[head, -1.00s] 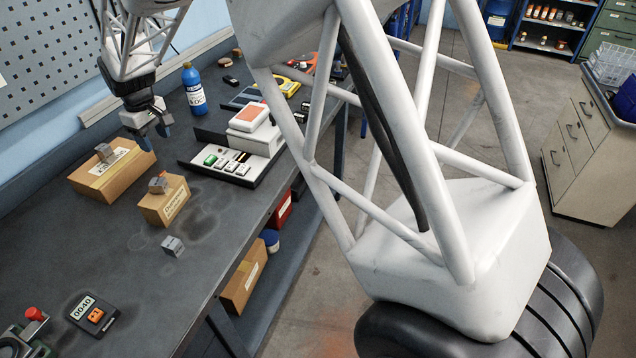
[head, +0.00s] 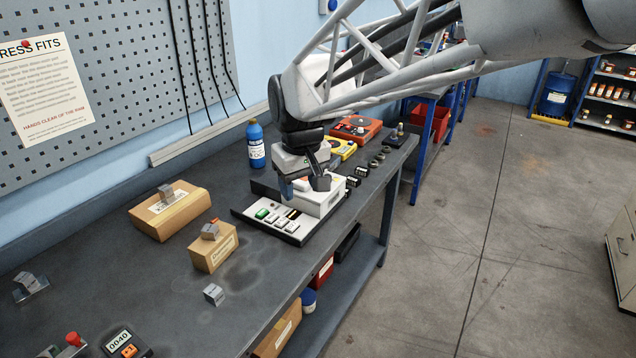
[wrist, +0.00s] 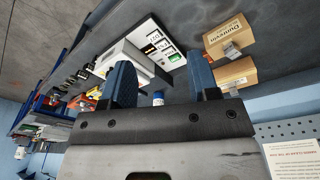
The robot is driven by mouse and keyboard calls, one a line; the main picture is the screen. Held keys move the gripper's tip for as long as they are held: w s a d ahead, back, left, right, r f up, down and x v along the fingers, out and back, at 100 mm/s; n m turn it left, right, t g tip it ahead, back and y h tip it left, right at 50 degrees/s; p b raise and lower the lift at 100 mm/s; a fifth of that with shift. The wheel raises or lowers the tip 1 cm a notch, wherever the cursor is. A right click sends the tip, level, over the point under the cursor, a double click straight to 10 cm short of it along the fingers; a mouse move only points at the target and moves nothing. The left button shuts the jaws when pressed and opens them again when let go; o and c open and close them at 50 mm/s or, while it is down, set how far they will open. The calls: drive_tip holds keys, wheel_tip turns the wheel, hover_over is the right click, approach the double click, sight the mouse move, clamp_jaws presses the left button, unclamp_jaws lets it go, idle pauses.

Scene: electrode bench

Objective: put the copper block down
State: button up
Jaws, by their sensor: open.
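A small copper-coloured piece (head: 215,222) shows at the top of the smaller cardboard box (head: 213,254), partly hidden behind a grey metal block (head: 209,232). I cannot tell its full shape. My gripper (head: 305,188) is open and hangs over the white device and its dark tray, to the right of the boxes and apart from them. In the wrist view the two blue fingers (wrist: 162,82) stand wide apart with nothing held between them.
A larger box (head: 145,222) bears another grey block (head: 166,194). One grey block (head: 213,294) lies on the dark bench. A blue bottle (head: 256,146) stands behind my gripper, and a tray with buttons (head: 262,214) lies below it.

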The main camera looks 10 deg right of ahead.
drive_tip(key=s+d+f+m, duration=0.1)
drive_tip(key=s+d, duration=0.3)
drive_tip(key=s, duration=0.6)
drive_tip(key=s+d+f+m+t, duration=0.1)
drive_tip(key=s+d+m, duration=0.2)
drive_tip(key=s, duration=0.8)
drive_tip(key=shift+d+f, duration=0.2)
drive_tip(key=shift+d, duration=0.5)
drive_tip(key=shift+o, duration=0.4)
drive_tip(key=shift+s, duration=0.1)
